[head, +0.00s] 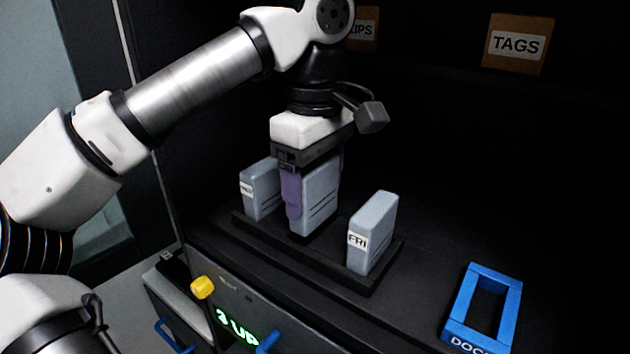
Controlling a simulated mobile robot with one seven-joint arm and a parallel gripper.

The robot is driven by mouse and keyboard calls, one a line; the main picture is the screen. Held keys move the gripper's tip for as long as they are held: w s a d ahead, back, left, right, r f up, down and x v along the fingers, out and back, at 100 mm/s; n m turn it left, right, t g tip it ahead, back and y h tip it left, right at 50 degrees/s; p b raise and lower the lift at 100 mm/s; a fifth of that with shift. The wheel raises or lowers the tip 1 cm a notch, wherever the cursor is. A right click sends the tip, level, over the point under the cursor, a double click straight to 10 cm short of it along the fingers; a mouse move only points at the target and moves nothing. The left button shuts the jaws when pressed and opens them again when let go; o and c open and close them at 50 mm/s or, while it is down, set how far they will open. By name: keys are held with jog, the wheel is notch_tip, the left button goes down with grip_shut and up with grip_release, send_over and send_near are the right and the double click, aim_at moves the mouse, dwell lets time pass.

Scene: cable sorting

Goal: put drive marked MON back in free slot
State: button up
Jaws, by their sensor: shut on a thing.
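My gripper (312,190) points down over the middle of a black rack (365,283). It is shut on a grey drive (321,203), with a purple finger pad across the drive's front edge. That pad hides any label, so I cannot read this drive's mark. The held drive is upright, its bottom at the rack; I cannot tell whether it is fully seated. A second grey drive (263,194) stands in the rack to the left, its small label too blurred to read surely. A drive marked FRI (373,230) stands at the right end, with a gap between it and the held drive.
A blue open frame (505,310) with partly cut-off lettering lies at the right. In front of the rack is a panel with a yellow knob (202,287), blue handles and a green display reading "3 UP" (237,327). A box marked TAGS (517,44) stands behind.

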aim_at(315, 163)
jog(key=shift+f+b, duration=0.7)
jog(key=shift+f, duration=0.7)
dwell(1.5)
dwell(0.4)
jog(key=o, duration=1.2)
jog(key=shift+o, duration=0.3)
jog(key=shift+r+p, duration=0.75)
jog(key=shift+r, duration=2.75)
